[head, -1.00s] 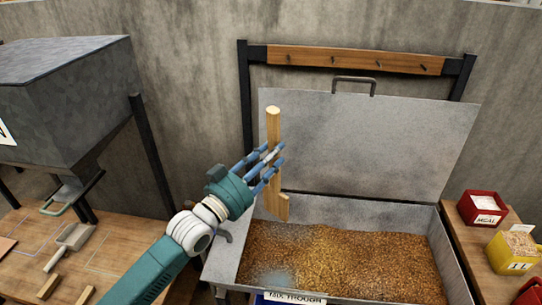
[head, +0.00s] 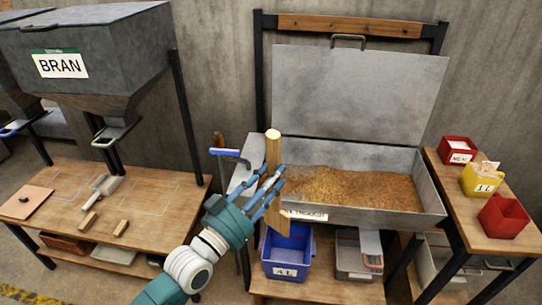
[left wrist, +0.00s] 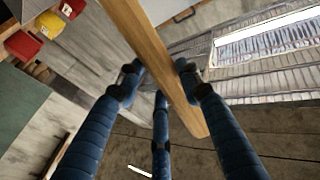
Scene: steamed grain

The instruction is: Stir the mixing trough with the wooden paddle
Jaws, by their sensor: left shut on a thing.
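My left gripper (head: 268,188) is shut on the wooden paddle (head: 273,150), which stands nearly upright in the head view. The paddle's lower part shows in front of the left front of the mixing trough (head: 420,215). The trough holds golden-brown grain (head: 350,188), and its grey lid (head: 355,95) is raised. The paddle appears outside the trough, clear of the grain. In the left wrist view, the paddle (left wrist: 150,45) runs diagonally between the blue fingers (left wrist: 160,95). My right gripper is in neither view.
A blue bin (head: 289,257) sits low in front of the trough. Red and yellow boxes (head: 483,180) stand on the right-hand table. At left, a table with a scoop (head: 100,187) and wooden blocks stands under the bran hopper (head: 110,65). A blue-handled lever (head: 230,153) is near the gripper.

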